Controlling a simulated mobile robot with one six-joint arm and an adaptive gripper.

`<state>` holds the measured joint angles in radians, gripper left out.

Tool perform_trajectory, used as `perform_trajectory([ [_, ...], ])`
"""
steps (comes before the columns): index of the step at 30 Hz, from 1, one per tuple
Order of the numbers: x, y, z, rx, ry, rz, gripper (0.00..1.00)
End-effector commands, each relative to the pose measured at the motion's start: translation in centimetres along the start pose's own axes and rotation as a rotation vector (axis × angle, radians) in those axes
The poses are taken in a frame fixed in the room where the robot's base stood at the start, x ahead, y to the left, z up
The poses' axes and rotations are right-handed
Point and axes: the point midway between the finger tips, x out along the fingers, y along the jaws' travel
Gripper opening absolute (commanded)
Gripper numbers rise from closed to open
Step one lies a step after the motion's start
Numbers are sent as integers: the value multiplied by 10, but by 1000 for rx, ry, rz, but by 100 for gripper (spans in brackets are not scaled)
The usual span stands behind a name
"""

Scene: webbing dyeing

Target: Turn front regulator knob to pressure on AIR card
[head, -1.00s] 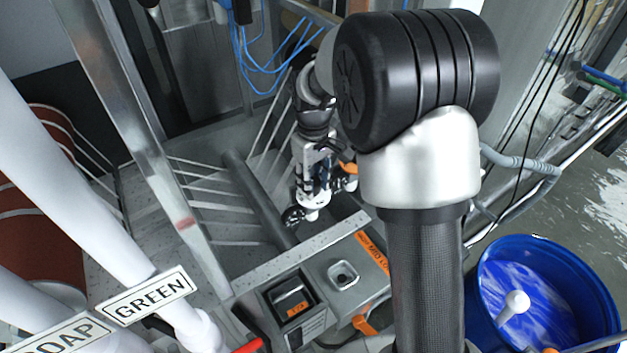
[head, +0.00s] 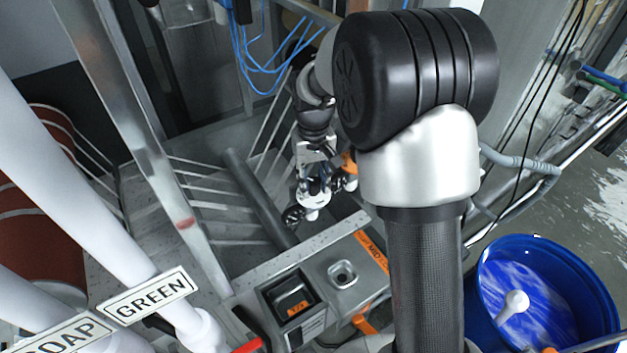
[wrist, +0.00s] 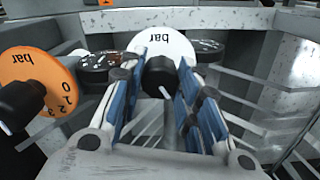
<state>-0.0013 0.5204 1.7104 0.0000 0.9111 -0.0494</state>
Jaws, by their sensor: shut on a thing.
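A white round dial (wrist: 160,43) marked "bar" shows in the wrist view, with a black knob (wrist: 160,77) standing out from it. My gripper (wrist: 159,82) has its two blue-padded fingers on either side of this knob and is shut on it. The fingers cover the lower part of the dial, so its pointer and numbers are hidden. In the head view my gripper (head: 314,180) is at the white dial (head: 312,198), beyond the metal panel. An orange dial (wrist: 38,80) marked "bar" and 0 to 3, with its own black knob (wrist: 22,106), is to the left. I cannot make out an AIR card.
Dark round gauges (wrist: 106,66) sit close beside my fingers. A metal panel (head: 343,274) with orange labels is in front. A blue bucket (head: 545,300) stands at the right. White pipes with a GREEN sign (head: 148,295) run along the left.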

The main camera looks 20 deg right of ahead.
Motion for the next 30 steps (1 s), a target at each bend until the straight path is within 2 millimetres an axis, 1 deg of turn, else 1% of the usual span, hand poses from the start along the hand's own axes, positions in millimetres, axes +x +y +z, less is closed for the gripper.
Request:
perform_trajectory([
  [4,-1,0,-1,-1,2,0,6],
  [5,-1,0,-1,-1,2,0,31],
  [9,-1,0,-1,-1,2,0,40],
  [17,0,0,0,-2,1,0,40],
  [20,-4,0,0,-2,2,0,40],
  [23,-15,0,-1,-2,5,0,40],
  [26,-34,0,-1,-2,6,0,40],
  [30,-66,0,-2,-1,7,0,40],
])
